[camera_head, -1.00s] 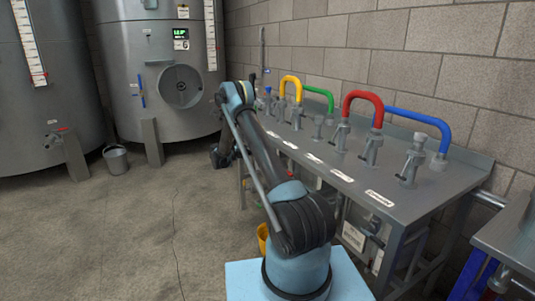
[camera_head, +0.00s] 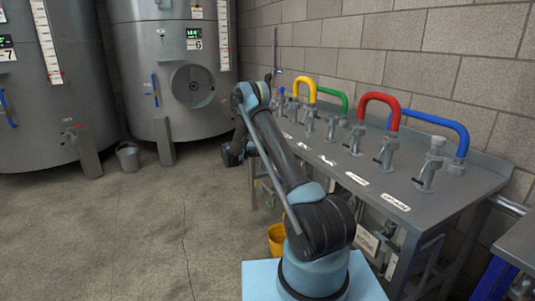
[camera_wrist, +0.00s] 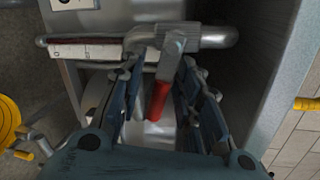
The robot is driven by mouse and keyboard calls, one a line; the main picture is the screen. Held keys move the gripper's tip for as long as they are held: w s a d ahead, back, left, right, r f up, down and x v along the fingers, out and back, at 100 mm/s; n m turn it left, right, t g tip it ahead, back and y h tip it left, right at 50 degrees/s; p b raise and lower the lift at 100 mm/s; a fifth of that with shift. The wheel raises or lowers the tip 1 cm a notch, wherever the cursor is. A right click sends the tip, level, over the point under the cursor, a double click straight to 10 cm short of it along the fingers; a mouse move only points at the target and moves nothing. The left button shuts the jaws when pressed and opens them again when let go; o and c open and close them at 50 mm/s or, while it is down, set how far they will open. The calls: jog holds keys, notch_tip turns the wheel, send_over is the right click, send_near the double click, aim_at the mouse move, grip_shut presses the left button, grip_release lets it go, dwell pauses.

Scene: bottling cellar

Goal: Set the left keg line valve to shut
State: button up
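In the wrist view a valve with a red lever handle (camera_wrist: 158,100) sits on a grey horizontal pipe (camera_wrist: 215,37). The lever hangs down from the pipe, its grey upper part (camera_wrist: 170,55) at the pipe and its red grip below. My gripper (camera_wrist: 160,72) is open, with its blue and dark fingers on either side of the lever. Gaps show between the fingers and the lever. In the head view my gripper (camera_head: 234,154) is a dark shape left of the bench. The lever is hidden there, and I cannot tell which keg line it belongs to.
The grey bench (camera_head: 462,205) with coloured hoses stands against the block wall on the right. Large steel tanks (camera_head: 180,110) stand at the back left, with a bucket (camera_head: 128,156) before them. A yellow bucket (camera_head: 277,238) is beside my base. The left floor is clear.

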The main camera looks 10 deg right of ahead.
jog(key=shift+s+d, duration=0.1)
jog(key=shift+d, duration=0.05)
jog(key=v, duration=1.2)
jog(key=shift+f, duration=0.1)
jog(key=shift+c, duration=0.5)
